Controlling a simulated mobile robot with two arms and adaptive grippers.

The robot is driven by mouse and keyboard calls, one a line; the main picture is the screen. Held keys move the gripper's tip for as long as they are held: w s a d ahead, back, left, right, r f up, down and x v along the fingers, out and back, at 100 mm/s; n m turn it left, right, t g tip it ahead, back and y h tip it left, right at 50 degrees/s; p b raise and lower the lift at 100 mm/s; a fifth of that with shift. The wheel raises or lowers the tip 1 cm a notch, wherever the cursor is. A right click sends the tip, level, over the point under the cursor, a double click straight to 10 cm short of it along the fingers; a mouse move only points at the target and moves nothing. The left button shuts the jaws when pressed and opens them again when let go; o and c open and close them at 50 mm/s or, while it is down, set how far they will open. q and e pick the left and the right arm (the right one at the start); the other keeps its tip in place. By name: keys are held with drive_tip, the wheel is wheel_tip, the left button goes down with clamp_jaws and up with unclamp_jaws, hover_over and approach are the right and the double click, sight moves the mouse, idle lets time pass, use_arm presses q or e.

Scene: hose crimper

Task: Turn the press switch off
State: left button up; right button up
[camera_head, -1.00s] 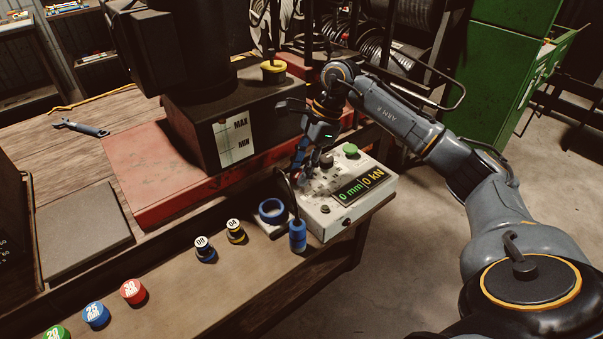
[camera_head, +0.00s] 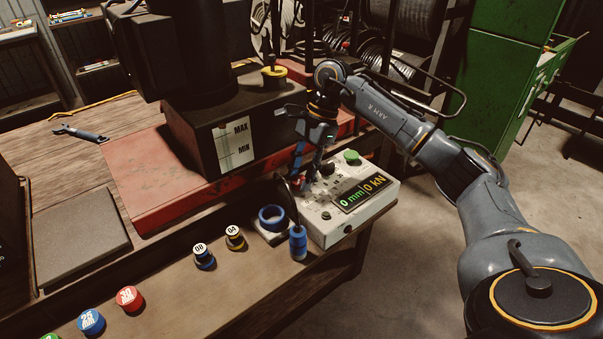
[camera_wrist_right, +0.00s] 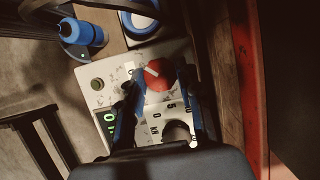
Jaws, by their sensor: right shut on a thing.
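The white press control box (camera_head: 350,222) stands at the front right of the bench, its display (camera_head: 362,193) lit with "0 mm" and "0 kN". My right gripper (camera_head: 304,181) points down over the back left of the box. In the wrist view, a red round switch (camera_wrist_right: 160,75) with a white mark sits between my right fingertips (camera_wrist_right: 157,80), which are shut on it. In the head view the fingers hide most of this switch. I cannot read its setting. My left gripper is not in view.
A green button (camera_head: 352,157) and a dark knob (camera_head: 327,168) sit close to the gripper. A blue bottle (camera_head: 298,242) and a blue ring (camera_head: 271,217) stand at the box's left. The black press base (camera_head: 200,140) rises behind on a red plate (camera_head: 150,185).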

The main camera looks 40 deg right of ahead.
drive_tip(key=o, duration=1.1)
drive_tip(key=shift+o, duration=0.2)
drive_tip(key=v, duration=1.2)
drive_tip(key=shift+a, duration=0.1)
